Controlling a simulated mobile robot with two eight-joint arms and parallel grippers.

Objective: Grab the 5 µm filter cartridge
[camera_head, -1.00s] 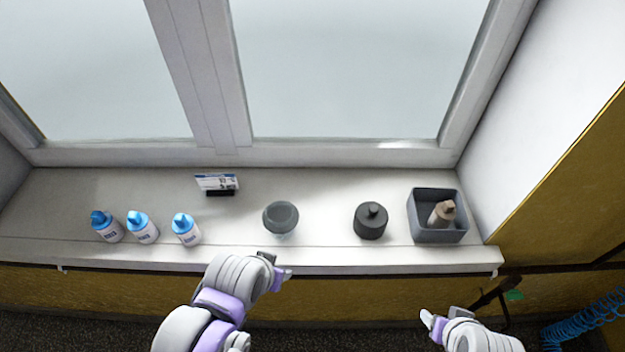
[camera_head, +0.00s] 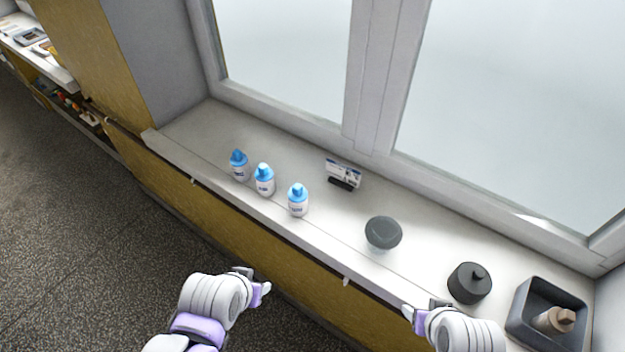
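Three white cartridges with blue caps stand in a row on the window sill: the left one (camera_head: 239,165), the middle one (camera_head: 264,180) and the right one (camera_head: 298,200). Their labels are too small to read, so I cannot tell which is the 5 µm one. My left gripper (camera_head: 258,284) is in front of the sill, below the cartridges and apart from them. My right gripper (camera_head: 424,309) is near the sill's front edge, left of the black pot. Neither gripper visibly holds anything, but I cannot make out their finger gaps.
A small sign (camera_head: 343,174) stands behind the cartridges. To the right on the sill (camera_head: 190,128) are a grey round-topped container (camera_head: 383,233), a black lidded pot (camera_head: 469,283) and a grey bin (camera_head: 520,322) holding a tan bottle (camera_head: 553,320). A shelf (camera_head: 40,62) stands far left.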

